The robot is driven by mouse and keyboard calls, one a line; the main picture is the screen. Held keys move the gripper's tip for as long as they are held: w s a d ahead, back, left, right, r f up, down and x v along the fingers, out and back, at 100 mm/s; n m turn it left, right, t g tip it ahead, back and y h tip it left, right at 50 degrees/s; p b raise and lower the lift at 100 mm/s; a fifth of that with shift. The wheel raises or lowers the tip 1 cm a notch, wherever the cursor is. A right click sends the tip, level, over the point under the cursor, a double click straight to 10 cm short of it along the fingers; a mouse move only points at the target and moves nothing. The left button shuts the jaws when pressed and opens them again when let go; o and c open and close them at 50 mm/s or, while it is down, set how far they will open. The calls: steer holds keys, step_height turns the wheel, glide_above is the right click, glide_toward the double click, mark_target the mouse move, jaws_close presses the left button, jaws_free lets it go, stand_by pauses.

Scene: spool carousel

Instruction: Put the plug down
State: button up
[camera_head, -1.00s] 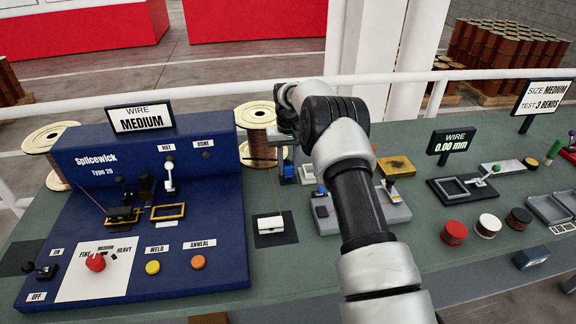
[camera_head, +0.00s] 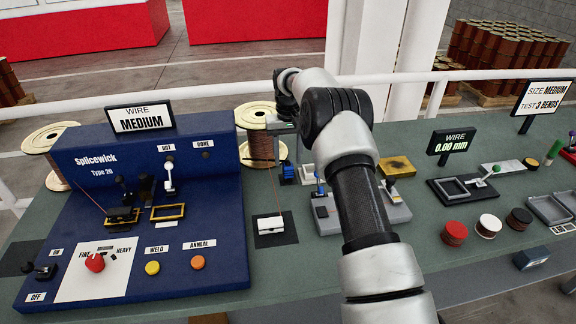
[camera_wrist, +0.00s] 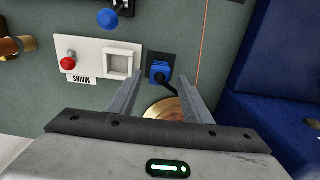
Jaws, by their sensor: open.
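The blue plug (camera_wrist: 159,72) sits on a small dark square pad (camera_wrist: 162,60) on the green bench, with a dark cord running back from it. The plug also shows in the head view (camera_head: 287,171), left of my arm. My gripper (camera_wrist: 160,80) is open. In the wrist view its two fingers lie either side of the plug with clear gaps, and it holds nothing. In the head view my fingers are mostly hidden by my wrist. A white mains panel (camera_wrist: 90,62) with an empty-looking square socket (camera_wrist: 119,64) and a red-knobbed switch (camera_wrist: 67,63) lies beside the pad.
The blue Splicewick machine (camera_head: 100,165) stands left of the plug. A wire spool (camera_head: 256,118) is behind it and a taut copper wire (camera_wrist: 203,50) runs close by. A grey fixture with a blue-knobbed lever (camera_head: 319,190) stands to the right.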

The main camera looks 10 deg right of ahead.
step_height(320, 180, up, 8)
steer(key=f, duration=0.1)
step_height(320, 180, up, 11)
steer(key=t, duration=0.1)
glide_above(288, 164)
steer(key=s, duration=0.5)
steer(key=s+r+t, duration=0.2)
steer(key=s+r, duration=0.8)
steer(key=s, duration=0.1)
steer(key=s+r+t, duration=0.1)
steer(key=s+r, duration=0.1)
steer(key=s, duration=1.2)
steer(key=shift+s+f, duration=5.15)
steer(key=shift+s, duration=1.3)
steer(key=shift+t, duration=0.8)
steer(key=shift+s+r, duration=0.15)
steer(key=shift+r, duration=2.05)
